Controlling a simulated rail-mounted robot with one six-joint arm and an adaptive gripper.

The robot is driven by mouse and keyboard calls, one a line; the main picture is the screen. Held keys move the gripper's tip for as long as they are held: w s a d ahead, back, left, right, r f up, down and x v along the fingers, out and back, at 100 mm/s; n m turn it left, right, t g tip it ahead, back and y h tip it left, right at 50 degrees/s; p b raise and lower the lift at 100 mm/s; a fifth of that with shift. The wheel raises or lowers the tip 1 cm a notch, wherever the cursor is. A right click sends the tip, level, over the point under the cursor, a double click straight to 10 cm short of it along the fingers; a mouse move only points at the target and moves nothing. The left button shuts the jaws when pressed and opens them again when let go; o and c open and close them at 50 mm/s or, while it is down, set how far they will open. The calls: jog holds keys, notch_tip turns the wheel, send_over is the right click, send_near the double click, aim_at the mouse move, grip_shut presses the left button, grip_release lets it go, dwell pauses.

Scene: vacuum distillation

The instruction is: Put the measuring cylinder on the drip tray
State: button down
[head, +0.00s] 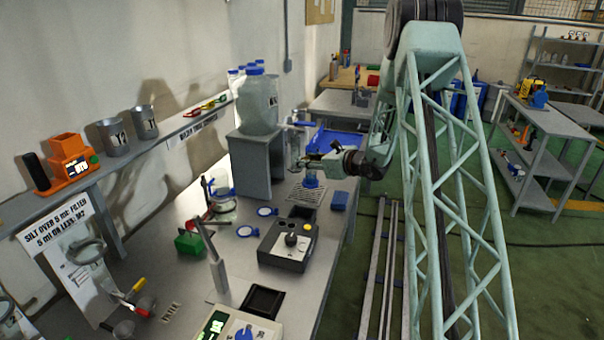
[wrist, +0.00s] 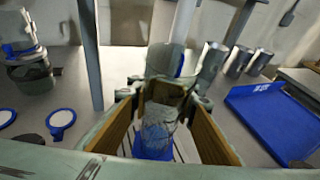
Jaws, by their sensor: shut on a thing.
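The measuring cylinder (wrist: 158,128) is clear with a blue base and stands roughly upright between my gripper's tan finger pads. My gripper (wrist: 163,120) is shut on it. In the head view my gripper (head: 308,161) is at the far part of the bench, and the cylinder's blue base (head: 311,181) shows just below it. The drip tray (head: 304,197) is a slatted grey plate on the bench. The base appears over its far part, and slats (wrist: 183,152) show beside the base in the wrist view. I cannot tell whether the base touches the slats.
A grey stand (head: 255,165) bearing a large translucent container (head: 257,102) is left of my gripper. A blue tray (wrist: 268,118) lies beyond. A blue block (head: 339,200) is right of the drip tray, and a black control box (head: 288,244) is in front.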

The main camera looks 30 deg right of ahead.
aim_at(315, 170)
jog(key=shift+d+f, duration=0.1)
jog(key=shift+f, duration=0.05)
jog(key=shift+f+b, duration=0.3)
jog(key=shift+f, duration=1.65)
jog(key=c, duration=2.1)
grip_release()
jog(key=shift+c, duration=0.2)
jog(key=shift+s, duration=0.1)
jog(key=p+v, duration=0.1)
jog(key=v, duration=1)
jog(key=shift+s+d+r, duration=0.15)
jog(key=shift+s+d, duration=0.05)
jog(key=shift+s, duration=0.15)
jog(key=shift+a+r, duration=0.1)
